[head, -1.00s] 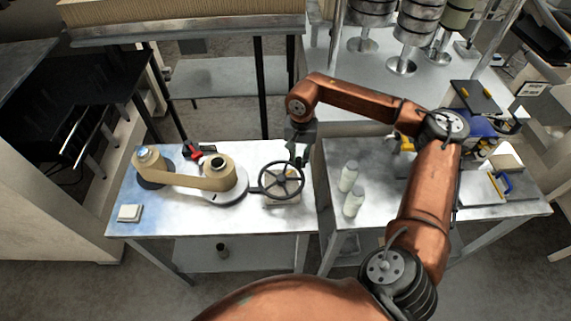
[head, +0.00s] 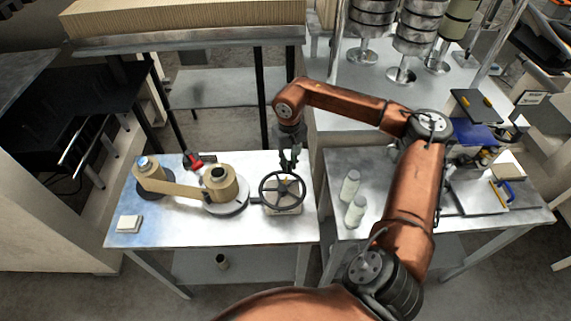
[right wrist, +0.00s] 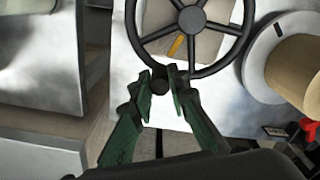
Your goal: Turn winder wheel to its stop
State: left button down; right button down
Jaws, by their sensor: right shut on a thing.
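The winder wheel (head: 265,198) is a dark spoked handwheel on a small block at the right of the metal table. It also shows at the top of the right wrist view (right wrist: 241,42). A dark handle knob (right wrist: 160,79) stands on its rim. My right gripper (head: 289,168) is at the wheel's far rim. In the right wrist view its green fingers (right wrist: 161,77) are closed on the knob from both sides. A kraft paper roll (head: 218,187) sits on a grey disc left of the wheel, with a paper band running to a smaller roll (head: 149,176). My left gripper is not in view.
Two pale bottles (head: 350,186) stand on the right-hand table, across a narrow gap. A red tool (head: 197,161) lies behind the kraft roll. A white pad (head: 129,224) lies at the table's front left. The table front is clear.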

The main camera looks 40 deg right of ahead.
dwell(0.4)
jog(key=c, duration=1.8)
grip_release()
jog(key=shift+c, duration=0.2)
notch_tip(320, 180, up, 12)
